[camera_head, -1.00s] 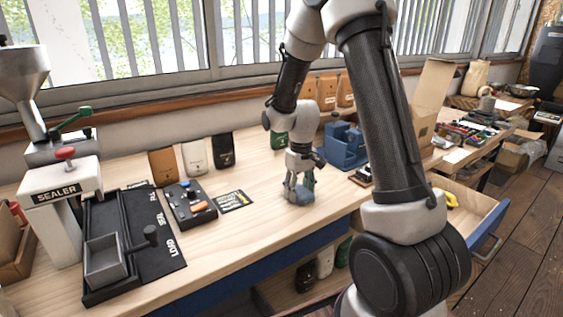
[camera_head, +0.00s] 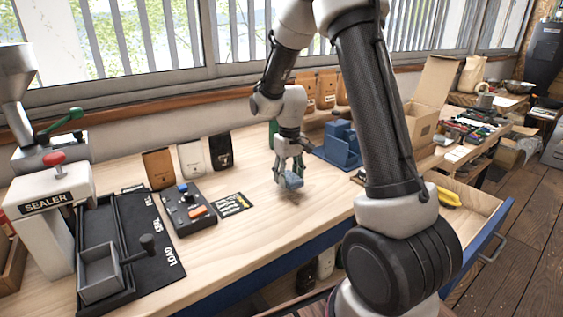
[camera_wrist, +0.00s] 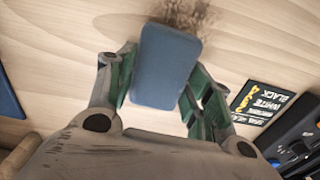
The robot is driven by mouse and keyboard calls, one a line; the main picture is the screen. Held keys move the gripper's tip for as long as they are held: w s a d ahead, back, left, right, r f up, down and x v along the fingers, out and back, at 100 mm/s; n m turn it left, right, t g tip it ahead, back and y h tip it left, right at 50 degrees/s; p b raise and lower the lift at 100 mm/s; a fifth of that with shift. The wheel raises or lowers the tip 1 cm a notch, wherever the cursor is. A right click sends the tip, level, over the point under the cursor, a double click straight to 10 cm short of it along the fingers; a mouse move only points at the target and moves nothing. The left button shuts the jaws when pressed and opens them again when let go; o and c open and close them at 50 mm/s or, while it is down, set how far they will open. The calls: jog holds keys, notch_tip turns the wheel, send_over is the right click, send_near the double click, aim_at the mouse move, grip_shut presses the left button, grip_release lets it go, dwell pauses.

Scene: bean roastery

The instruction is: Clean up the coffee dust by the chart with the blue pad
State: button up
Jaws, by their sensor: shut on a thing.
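My gripper (camera_head: 291,172) is shut on the blue pad (camera_head: 291,180), low over the wooden bench. In the wrist view the pad (camera_wrist: 165,66) sits between the green-lined fingers (camera_wrist: 154,82). Brown coffee dust (camera_wrist: 187,14) lies on the wood just beyond the pad's far end; part of it may be hidden under the pad. In the head view I cannot make out the dust clearly. The black chart (camera_head: 234,204) with coloured words lies flat to the left of the pad, and it shows at the right in the wrist view (camera_wrist: 262,103). I cannot tell whether the pad touches the bench.
A dark control box (camera_head: 188,207) with buttons sits left of the chart. Several bags, including a white pouch (camera_head: 192,158), stand behind. A blue stand (camera_head: 340,146) is to the right of my gripper. An open drawer (camera_head: 470,225) juts out at the right. The bench front is clear.

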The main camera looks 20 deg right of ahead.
jog(key=shift+r, duration=2.65)
jog(key=shift+a, duration=0.1)
